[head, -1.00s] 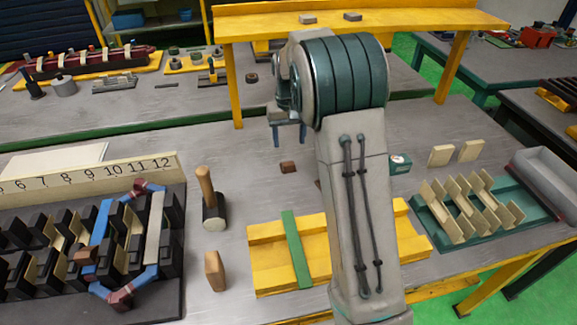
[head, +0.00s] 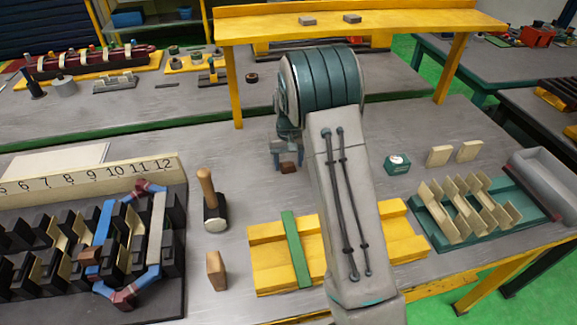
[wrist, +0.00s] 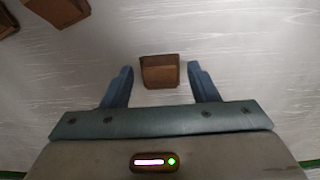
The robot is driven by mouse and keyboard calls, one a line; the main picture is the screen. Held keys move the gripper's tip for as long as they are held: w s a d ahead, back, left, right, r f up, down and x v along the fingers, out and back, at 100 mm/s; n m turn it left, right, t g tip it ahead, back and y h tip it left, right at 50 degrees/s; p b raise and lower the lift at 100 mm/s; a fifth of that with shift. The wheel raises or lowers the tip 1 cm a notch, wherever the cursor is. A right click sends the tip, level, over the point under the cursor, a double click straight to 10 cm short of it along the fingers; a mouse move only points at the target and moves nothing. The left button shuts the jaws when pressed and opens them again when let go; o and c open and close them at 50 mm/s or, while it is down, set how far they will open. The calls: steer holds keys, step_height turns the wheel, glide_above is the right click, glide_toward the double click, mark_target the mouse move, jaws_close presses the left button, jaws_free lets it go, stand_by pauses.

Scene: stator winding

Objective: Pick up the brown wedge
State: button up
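The brown wedge (head: 288,167) is a small block on the grey bench top, directly below my gripper (head: 287,158) in the head view. In the wrist view the brown wedge (wrist: 160,73) lies between the two blue fingertips of my gripper (wrist: 160,70), with a gap on each side. The fingers are apart and hold nothing. Another small brown block (head: 87,256) sits on the black slotted stator model (head: 172,225) at the left.
A mallet (head: 213,210) and an upright wooden block (head: 216,270) stand left of my arm. A yellow tray with a green strap (head: 265,235) lies in front. A yellow shelf (head: 380,22) spans behind.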

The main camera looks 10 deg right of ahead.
steer(key=c, duration=0.9)
steer(key=shift+r, duration=0.1)
